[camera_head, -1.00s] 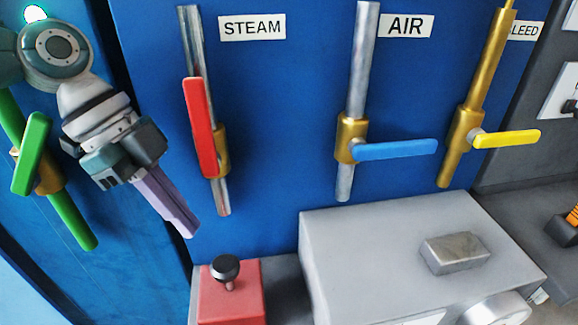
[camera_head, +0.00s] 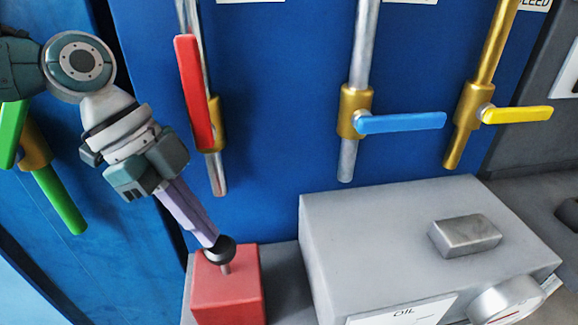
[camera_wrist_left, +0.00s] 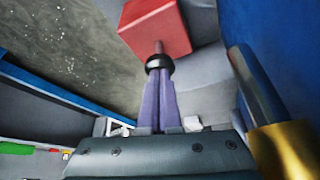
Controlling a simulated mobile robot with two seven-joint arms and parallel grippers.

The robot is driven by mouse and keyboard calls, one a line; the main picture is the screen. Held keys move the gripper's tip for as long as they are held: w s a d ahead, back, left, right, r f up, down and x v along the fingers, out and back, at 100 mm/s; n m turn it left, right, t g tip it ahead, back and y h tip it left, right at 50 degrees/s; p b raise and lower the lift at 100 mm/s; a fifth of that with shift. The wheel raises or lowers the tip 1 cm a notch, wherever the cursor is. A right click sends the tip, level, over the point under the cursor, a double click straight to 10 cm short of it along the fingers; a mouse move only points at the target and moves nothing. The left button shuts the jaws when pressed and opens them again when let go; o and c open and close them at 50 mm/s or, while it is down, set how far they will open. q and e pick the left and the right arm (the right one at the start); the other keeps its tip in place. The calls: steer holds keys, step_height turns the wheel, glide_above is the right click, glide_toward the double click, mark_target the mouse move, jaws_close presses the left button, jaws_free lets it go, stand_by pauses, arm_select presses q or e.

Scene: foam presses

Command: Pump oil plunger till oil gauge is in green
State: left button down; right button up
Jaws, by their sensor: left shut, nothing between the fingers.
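The oil plunger is a black knob (camera_head: 219,250) on a short metal rod, standing up from a red block (camera_head: 228,290) at the lower left of the head view. My left gripper (camera_head: 212,240) is shut and empty, its purple fingertips at the knob and seemingly touching its top. In the left wrist view the fingertips (camera_wrist_left: 159,72) meet the knob (camera_wrist_left: 159,63), with the red block (camera_wrist_left: 155,28) beyond. The oil gauge (camera_head: 506,300) is a round dial on the front of the grey box, partly cut off, so its reading cannot be seen. My right gripper is out of view.
A grey box (camera_head: 400,230) with an OIL label (camera_head: 403,312) stands right of the red block. Red (camera_head: 195,90), blue (camera_head: 400,122) and yellow (camera_head: 515,115) valve levers are on pipes on the blue panel. A green lever (camera_head: 12,130) is at left.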

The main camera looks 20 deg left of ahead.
mark_target(208, 251)
arm_select(q)
step_height(208, 251, down, 5)
steer(key=b, duration=0.4)
steer(key=shift+r+p, duration=0.35)
steer(key=shift+r, duration=0.05)
steer(key=shift+s+a+r, duration=0.2)
steer(key=shift+a+r, duration=0.05)
steer(key=shift+a, duration=0.55)
steer(key=shift+s+a+r, duration=0.15)
steer(key=shift+a+r, duration=0.05)
steer(key=shift+a, duration=0.55)
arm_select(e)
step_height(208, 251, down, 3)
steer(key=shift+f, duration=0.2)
arm_select(q)
steer(key=shift+r, duration=0.1)
